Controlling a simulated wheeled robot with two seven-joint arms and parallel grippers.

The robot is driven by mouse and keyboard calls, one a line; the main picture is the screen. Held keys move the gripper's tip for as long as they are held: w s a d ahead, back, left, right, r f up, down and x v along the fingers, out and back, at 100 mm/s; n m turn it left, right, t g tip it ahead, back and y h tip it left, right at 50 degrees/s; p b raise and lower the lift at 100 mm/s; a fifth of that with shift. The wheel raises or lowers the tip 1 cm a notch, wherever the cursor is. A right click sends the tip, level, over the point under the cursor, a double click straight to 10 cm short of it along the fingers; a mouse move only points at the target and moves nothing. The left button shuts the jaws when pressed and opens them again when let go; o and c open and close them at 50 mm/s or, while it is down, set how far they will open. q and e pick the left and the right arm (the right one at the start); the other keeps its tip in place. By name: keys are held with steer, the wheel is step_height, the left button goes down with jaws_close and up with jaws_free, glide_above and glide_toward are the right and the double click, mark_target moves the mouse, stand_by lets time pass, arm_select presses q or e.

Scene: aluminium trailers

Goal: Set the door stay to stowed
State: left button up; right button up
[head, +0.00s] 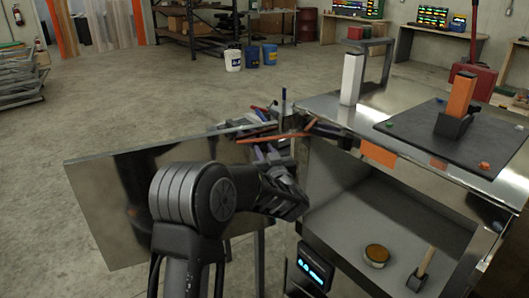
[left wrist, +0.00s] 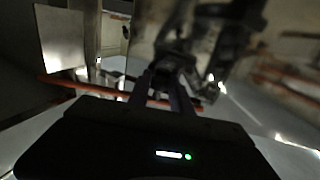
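The open metal door (head: 105,195) stands out to the left of the trailer cabinet in the head view. A thin orange-red rod (head: 270,138), which looks like the door stay, runs level near the door's top right corner, among dark and bluish parts. It also shows in the left wrist view (left wrist: 85,89), crossing behind my fingers. My left gripper (head: 270,155) is just below the rod. In the left wrist view its two fingers (left wrist: 165,80) point ahead with a narrow gap, their tips against dark parts. Whether they touch or hold anything is unclear. My right gripper is not seen.
The cabinet's steel top (head: 330,108) carries a white post (head: 352,80) and a black plate (head: 410,130) with an orange-handled latch (head: 456,100). A round tin (head: 377,254) and a hammer (head: 422,268) lie in the open compartment.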

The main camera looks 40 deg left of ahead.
arm_select(q)
jaws_close()
stand_by(1.0)
